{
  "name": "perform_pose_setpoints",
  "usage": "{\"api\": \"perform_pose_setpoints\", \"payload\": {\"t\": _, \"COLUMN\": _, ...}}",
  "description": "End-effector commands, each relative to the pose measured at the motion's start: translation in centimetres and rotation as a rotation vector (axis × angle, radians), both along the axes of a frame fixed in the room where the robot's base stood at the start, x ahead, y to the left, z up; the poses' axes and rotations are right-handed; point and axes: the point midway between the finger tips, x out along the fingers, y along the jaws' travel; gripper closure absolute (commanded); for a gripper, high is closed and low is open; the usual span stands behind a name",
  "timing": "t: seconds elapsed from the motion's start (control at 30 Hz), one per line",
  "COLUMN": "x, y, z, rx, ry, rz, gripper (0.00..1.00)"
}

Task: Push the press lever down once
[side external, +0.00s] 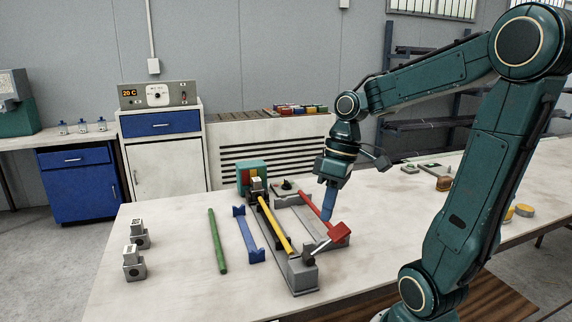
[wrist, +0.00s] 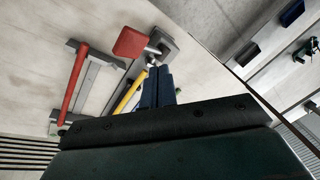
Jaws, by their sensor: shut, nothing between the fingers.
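The press is a long grey base (side external: 303,280) with a yellow rod (side external: 275,226) along it; the rod also shows in the wrist view (wrist: 126,98). At its near end a pale lever arm ends in a red square pad (side external: 339,234), raised and tilted to the right. In the wrist view the pad (wrist: 131,42) is left of my fingertips. My gripper (side external: 327,218) has blue fingers, shut and empty, pointing down above the bench behind the pad. In the wrist view the fingertips (wrist: 158,69) show near the press's end block (wrist: 158,46). I cannot tell whether they touch anything.
A red rod (side external: 315,206) lies on a grey fixture right of the press. A blue bracket (side external: 249,236) and a green rod (side external: 217,240) lie to the left, with two small grey blocks (side external: 133,264) farther left.

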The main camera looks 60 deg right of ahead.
Motion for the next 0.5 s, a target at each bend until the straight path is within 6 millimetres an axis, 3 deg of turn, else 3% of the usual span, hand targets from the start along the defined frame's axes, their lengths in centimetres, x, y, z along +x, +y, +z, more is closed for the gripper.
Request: {"api": "perform_pose_setpoints", "payload": {"t": 0.5, "x": 0.9, "y": 0.9, "z": 2.1, "rx": 0.001, "ry": 0.001, "rz": -0.001, "gripper": 1.00}}
